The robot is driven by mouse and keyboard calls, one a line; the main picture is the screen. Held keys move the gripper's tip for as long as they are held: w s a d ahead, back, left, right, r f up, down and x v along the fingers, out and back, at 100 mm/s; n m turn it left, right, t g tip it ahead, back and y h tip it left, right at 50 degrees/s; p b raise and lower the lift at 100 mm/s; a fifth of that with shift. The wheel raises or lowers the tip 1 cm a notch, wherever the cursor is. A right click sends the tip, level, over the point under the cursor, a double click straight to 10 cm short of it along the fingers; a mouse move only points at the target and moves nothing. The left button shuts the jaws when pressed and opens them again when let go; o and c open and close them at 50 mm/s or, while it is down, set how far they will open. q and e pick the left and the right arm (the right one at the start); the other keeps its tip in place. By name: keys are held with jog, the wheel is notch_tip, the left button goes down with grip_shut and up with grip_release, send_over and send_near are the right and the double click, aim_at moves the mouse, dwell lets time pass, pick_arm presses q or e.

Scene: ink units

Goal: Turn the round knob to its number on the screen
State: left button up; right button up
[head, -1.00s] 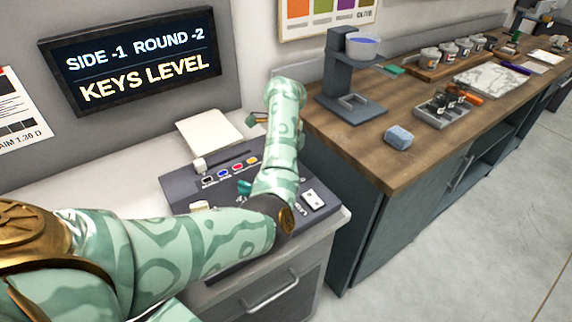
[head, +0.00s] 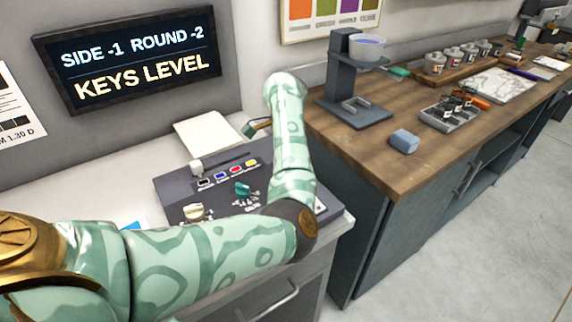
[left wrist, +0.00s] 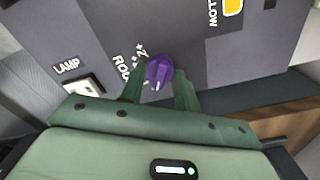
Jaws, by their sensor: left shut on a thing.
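The screen (head: 128,62) on the wall reads "SIDE -1 ROUND -2" and "KEYS LEVEL". In the left wrist view, a purple round knob (left wrist: 159,70) sits on the grey panel beside a partly hidden label starting "ROU". A pale mark on the knob faces the gripper side of the picture. My left gripper (left wrist: 158,88) has its two green fingers on either side of this knob, shut on it. In the head view my left arm hides the purple knob and the gripper. The dark control panel (head: 170,188) lies on the white counter. My right gripper is not in view.
The panel also bears a teal knob (head: 243,190), a cream knob (head: 194,212), a white slider (head: 197,166) and several coloured keys. A lamp switch (left wrist: 84,87) is beside the purple knob. A wooden counter with a dark stand (head: 350,85) and a blue block (head: 404,141) lies right.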

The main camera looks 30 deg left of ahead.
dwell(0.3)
pick_arm(q)
jog(key=o, duration=1)
jog(key=shift+c, duration=0.2)
notch_tip(320, 180, up, 16)
jog(key=p, duration=0.6)
jog(key=shift+r, duration=0.2)
jog(key=shift+f, duration=0.15)
